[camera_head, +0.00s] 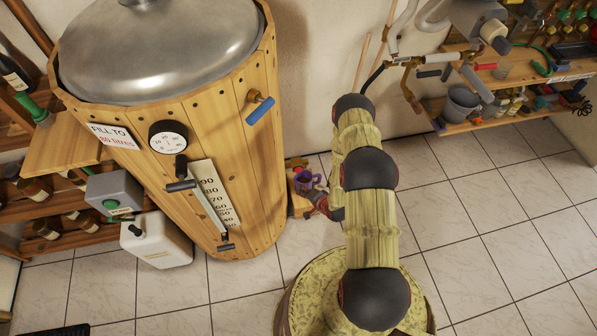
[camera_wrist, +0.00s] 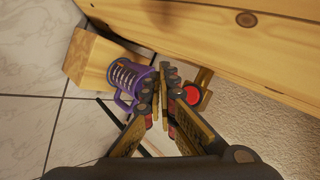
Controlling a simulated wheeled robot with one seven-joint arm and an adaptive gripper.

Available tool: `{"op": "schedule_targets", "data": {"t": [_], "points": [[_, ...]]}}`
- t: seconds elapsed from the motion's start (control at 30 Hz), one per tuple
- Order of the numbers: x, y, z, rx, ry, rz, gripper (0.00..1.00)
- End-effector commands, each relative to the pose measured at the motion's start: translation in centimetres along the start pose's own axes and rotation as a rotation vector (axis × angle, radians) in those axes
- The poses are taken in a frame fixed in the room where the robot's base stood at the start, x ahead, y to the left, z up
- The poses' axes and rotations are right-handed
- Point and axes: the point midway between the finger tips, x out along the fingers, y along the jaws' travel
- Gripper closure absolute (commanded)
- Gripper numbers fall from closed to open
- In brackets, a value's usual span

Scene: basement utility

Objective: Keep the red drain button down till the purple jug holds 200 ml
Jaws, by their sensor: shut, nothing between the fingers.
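I cannot tell whether a finger touches either. The liquid level in the jug is not readable.
The wooden vat (camera_head: 235,150) with its metal lid and gauge stands close to my gripper. A wooden block (camera_wrist: 88,62) is left of the jug in the wrist view. A white canister (camera_head: 157,240) stands at the left. Tiled floor (camera_head: 490,220) is clear at the right.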

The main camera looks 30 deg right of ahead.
Motion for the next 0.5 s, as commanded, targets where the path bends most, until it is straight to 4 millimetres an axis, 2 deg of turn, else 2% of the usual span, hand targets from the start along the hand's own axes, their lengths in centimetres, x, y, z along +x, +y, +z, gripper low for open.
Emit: {"op": "schedule_targets", "data": {"t": [0.5], "points": [[4.5,-3.1,-3.2,-0.001,0.000,-0.001,1.00]]}}
